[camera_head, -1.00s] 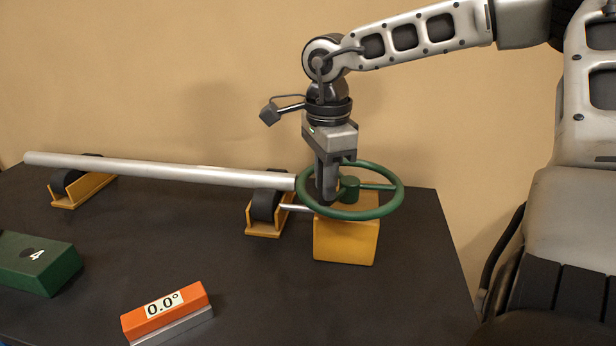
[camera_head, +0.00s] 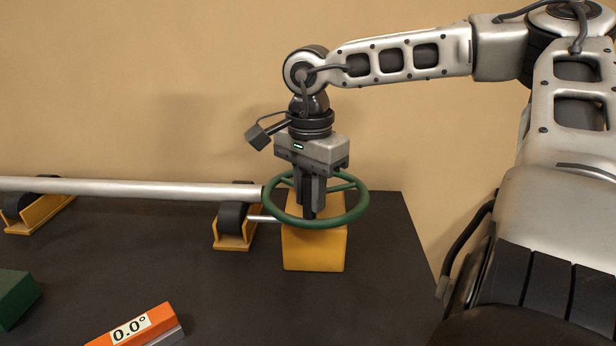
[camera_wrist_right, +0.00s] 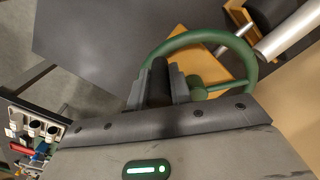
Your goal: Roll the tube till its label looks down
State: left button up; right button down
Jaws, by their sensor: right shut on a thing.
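The tube (camera_head: 130,188) is a long silver pipe lying level across black rollers (camera_head: 232,216) in yellow brackets in the head view. It runs out of the picture at the left. I cannot make out its label. A green handwheel (camera_head: 358,205) lies flat above a yellow block (camera_head: 315,250), right of the tube; it also shows in the wrist view (camera_wrist_right: 248,62). My right gripper (camera_head: 310,210) points down at the wheel's near side, shut on a dark upright handle (camera_wrist_right: 158,82). It hides the wheel's hub in the head view. My left gripper is not in view.
An orange block with a display reading 0.0° (camera_head: 130,328) lies at the front of the dark table (camera_head: 200,280). A green block (camera_head: 15,298) is cut off at the left edge. The table is bare between these and the rollers.

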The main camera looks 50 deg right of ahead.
jog(key=shift+r, duration=0.1)
jog(key=c, duration=1.3)
grip_release()
notch_tip(320, 180, up, 16)
jog(key=shift+f, duration=0.1)
